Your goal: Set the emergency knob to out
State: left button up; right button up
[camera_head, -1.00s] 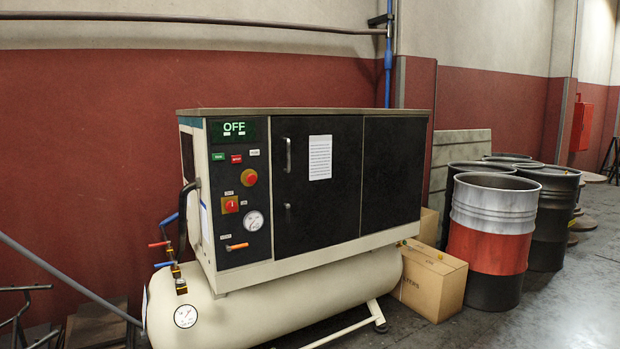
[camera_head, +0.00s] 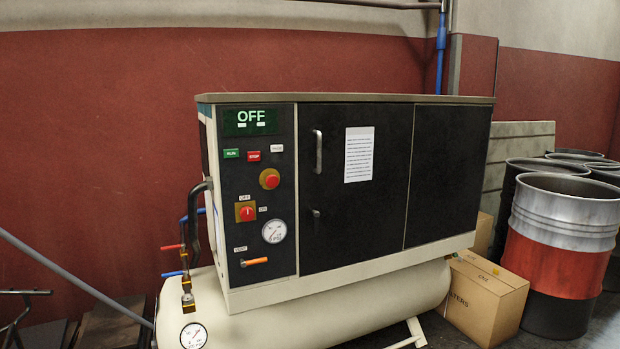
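The compressor's control panel (camera_head: 228,185) is on the left front of the machine. The emergency knob (camera_head: 270,179) looks like a round red button on a yellow base, below the red STOP button (camera_head: 254,156). Whether it is in or out cannot be told at this size. Below it, a red rotary switch (camera_head: 246,212) sits on a yellow plate between OFF and ON labels. The green display (camera_head: 250,121) reads OFF. Neither of my grippers is in view.
A pressure gauge (camera_head: 274,231) and an orange vent lever (camera_head: 255,262) are low on the panel. The tank (camera_head: 320,318) bulges out below. A cardboard box (camera_head: 484,298) and several drums (camera_head: 562,250) stand at the right. Pipes and red and blue valve handles are at the left.

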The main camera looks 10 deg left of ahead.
aim_at(273, 181)
jog(key=u, duration=0.4)
jog(key=i, duration=0.85)
jog(key=u, duration=0.75)
